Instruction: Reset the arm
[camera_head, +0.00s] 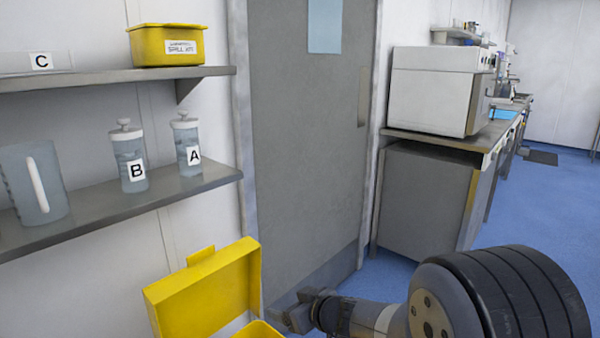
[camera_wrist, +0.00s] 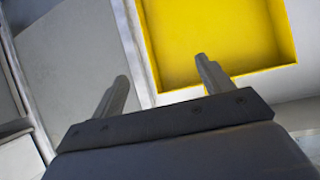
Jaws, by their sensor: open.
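My arm reaches in from the lower right of the head view, and my gripper (camera_head: 290,316) is at the bottom, just right of the open yellow box (camera_head: 205,295). In the wrist view my gripper (camera_wrist: 160,82) shows two fingers spread apart with nothing between them. The yellow box (camera_wrist: 215,40) shows beyond the right finger in that view. I cannot tell whether the finger touches it. The lower part of the box is cut off in the head view.
A lower shelf (camera_head: 120,208) at left bears bottle B (camera_head: 131,172), bottle A (camera_head: 187,150) and a jug (camera_head: 35,185). A yellow spill kit box (camera_head: 166,45) stands on the upper shelf (camera_head: 100,77). A grey door (camera_head: 300,150) is behind.

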